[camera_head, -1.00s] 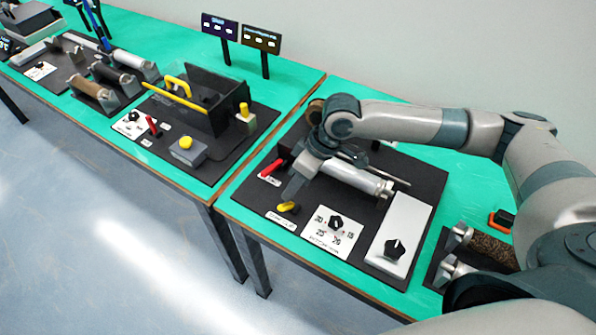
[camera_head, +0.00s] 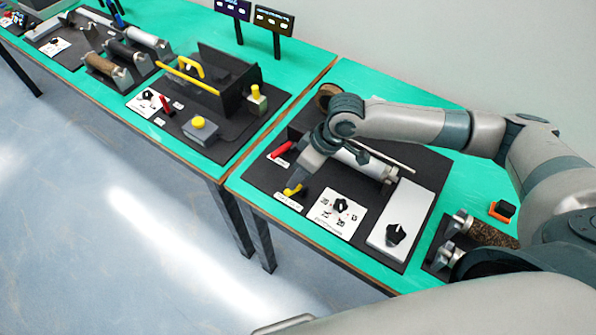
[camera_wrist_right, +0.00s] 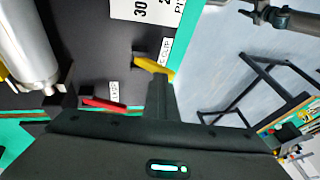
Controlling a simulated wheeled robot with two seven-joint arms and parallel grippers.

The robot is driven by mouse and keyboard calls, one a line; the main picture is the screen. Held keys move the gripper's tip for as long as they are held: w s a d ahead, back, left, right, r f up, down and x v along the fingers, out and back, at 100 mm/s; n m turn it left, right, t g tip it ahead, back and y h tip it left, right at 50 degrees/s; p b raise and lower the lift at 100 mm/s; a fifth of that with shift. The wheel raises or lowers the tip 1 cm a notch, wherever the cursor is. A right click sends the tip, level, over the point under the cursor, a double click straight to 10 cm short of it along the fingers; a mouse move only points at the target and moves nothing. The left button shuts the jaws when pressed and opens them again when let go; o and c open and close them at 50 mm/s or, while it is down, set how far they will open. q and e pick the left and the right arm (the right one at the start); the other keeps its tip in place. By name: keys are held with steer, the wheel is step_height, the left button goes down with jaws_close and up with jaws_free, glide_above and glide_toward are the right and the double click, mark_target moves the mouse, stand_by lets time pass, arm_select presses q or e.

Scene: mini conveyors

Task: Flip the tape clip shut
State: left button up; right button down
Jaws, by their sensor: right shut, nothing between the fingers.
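The tape clip (camera_head: 294,190) is a small yellow lever at the front left of the black panel, beside a white label. It also shows in the right wrist view (camera_wrist_right: 153,65), next to a label ending in "CLIP". My right gripper (camera_head: 297,182) is shut and empty, pointing down at the clip. In the right wrist view its dark fingertips (camera_wrist_right: 160,78) are right by the clip's end and cover part of it. I cannot tell whether they touch. How far the clip is flipped is unclear. My left gripper is out of view.
A red lever (camera_head: 282,149) sits behind the clip, left of a silver roller (camera_head: 357,164). A white card with a black dial (camera_head: 342,206) and a white box with a black knob (camera_head: 395,234) lie to the right. The table's front edge is close to the clip.

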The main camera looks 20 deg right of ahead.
steer(key=shift+s+a+f, duration=0.3)
steer(key=shift+s+f, duration=0.1)
steer(key=shift+s, duration=0.2)
steer(key=shift+w+d+r, duration=0.1)
steer(key=shift+w+d, duration=0.05)
steer(key=shift+w, duration=0.05)
steer(key=shift+w+d, duration=0.15)
steer(key=shift+w+p, duration=0.1)
steer(key=shift+p, duration=0.2)
steer(key=shift+w+d, duration=0.15)
steer(key=shift+d, duration=0.1)
steer(key=shift+r, duration=0.15)
